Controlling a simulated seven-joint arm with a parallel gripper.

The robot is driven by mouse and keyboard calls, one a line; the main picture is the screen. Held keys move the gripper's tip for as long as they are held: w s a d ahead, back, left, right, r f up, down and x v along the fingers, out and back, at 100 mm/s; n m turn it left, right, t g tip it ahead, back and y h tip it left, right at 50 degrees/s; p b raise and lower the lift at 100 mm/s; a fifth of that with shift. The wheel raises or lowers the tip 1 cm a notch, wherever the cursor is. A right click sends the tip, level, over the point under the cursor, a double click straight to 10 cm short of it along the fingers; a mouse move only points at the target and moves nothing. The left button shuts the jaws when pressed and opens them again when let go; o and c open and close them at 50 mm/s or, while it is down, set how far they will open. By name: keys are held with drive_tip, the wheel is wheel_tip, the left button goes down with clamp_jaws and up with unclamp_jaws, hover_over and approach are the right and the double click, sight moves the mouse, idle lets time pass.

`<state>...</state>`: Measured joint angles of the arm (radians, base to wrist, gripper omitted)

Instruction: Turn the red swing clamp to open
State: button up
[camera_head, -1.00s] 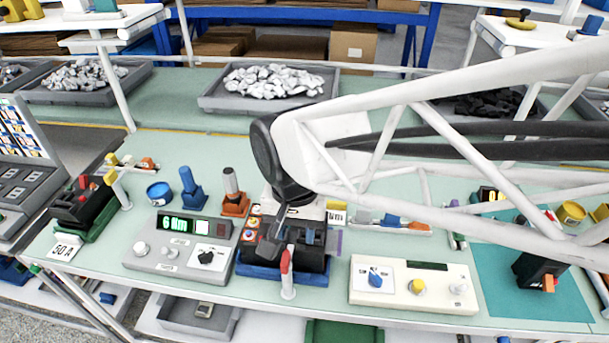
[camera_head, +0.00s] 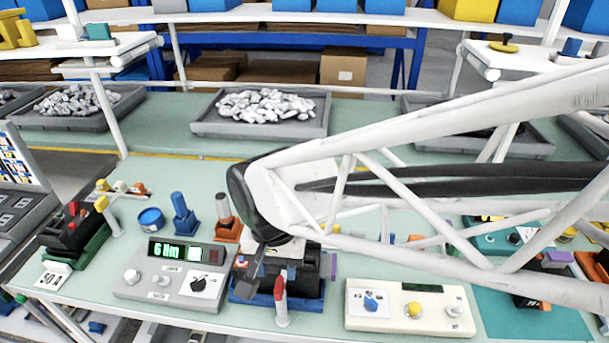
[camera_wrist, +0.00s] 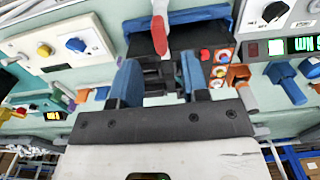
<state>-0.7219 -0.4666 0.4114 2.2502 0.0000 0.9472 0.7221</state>
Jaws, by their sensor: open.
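The red swing clamp (camera_head: 280,288) is a red arm on a white post at the front edge of a blue fixture (camera_head: 255,298) holding a black breaker. In the wrist view the red clamp (camera_wrist: 160,36) stands beyond my fingertips, near the middle. My gripper (camera_wrist: 160,68) is open, its two blue-padded fingers apart with no clamp between them. In the head view my gripper (camera_head: 262,262) is over the left part of the breaker, behind the clamp; my own arm hides part of it.
A grey console with a green display (camera_head: 172,272) stands left of the fixture, and a cream control box (camera_head: 410,308) stands right. An orange-based post (camera_head: 226,228) and a blue peg (camera_head: 182,215) are behind the console. Bare bench lies in front of the fixture.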

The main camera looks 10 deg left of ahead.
sight(279, 283)
drive_tip(key=shift+f, duration=2.95)
clamp_jaws()
